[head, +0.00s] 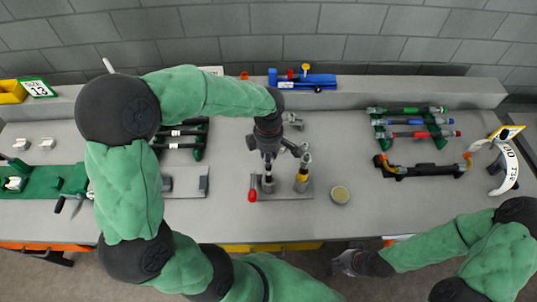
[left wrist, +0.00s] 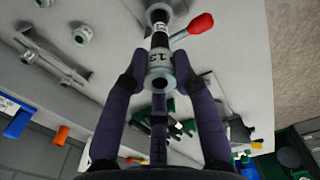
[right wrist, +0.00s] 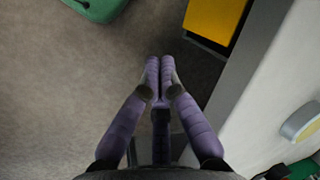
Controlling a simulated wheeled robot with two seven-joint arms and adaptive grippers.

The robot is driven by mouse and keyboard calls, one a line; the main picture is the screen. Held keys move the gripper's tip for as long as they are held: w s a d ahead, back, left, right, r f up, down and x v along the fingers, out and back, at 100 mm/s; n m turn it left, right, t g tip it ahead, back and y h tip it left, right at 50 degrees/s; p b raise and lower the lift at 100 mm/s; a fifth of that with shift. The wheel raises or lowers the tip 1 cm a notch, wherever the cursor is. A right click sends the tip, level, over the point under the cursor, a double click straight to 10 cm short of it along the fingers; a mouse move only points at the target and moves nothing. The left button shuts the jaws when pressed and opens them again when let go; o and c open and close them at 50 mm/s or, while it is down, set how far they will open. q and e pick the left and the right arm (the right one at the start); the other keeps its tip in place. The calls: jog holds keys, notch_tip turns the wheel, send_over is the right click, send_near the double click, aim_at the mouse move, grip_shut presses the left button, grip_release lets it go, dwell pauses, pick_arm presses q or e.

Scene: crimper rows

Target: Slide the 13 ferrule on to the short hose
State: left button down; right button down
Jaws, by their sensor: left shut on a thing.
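My left gripper (head: 268,150) is above the clamp stand (head: 284,188) at the middle of the table. In the left wrist view its fingers (left wrist: 160,78) are shut on a pale metal ferrule (left wrist: 160,62) marked 13, whose open end faces the camera. The dark short hose (left wrist: 159,38) with a white band stands in line beyond the ferrule, upright by the red-handled clamp (left wrist: 201,24). I cannot tell how far the hose end is inside the ferrule. My right gripper (head: 346,262) is empty, off the table's front edge; its fingertips meet in the right wrist view (right wrist: 160,68).
A green tray (head: 38,181) is at far left. The front-right tabletop is clear.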

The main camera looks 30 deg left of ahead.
pick_arm(q)
jog(key=shift+f+b, duration=0.45)
jog(key=shift+f, duration=0.15)
jog(key=c, duration=0.9)
grip_release()
jog(key=shift+r, duration=0.1)
notch_tip(320, 180, up, 12)
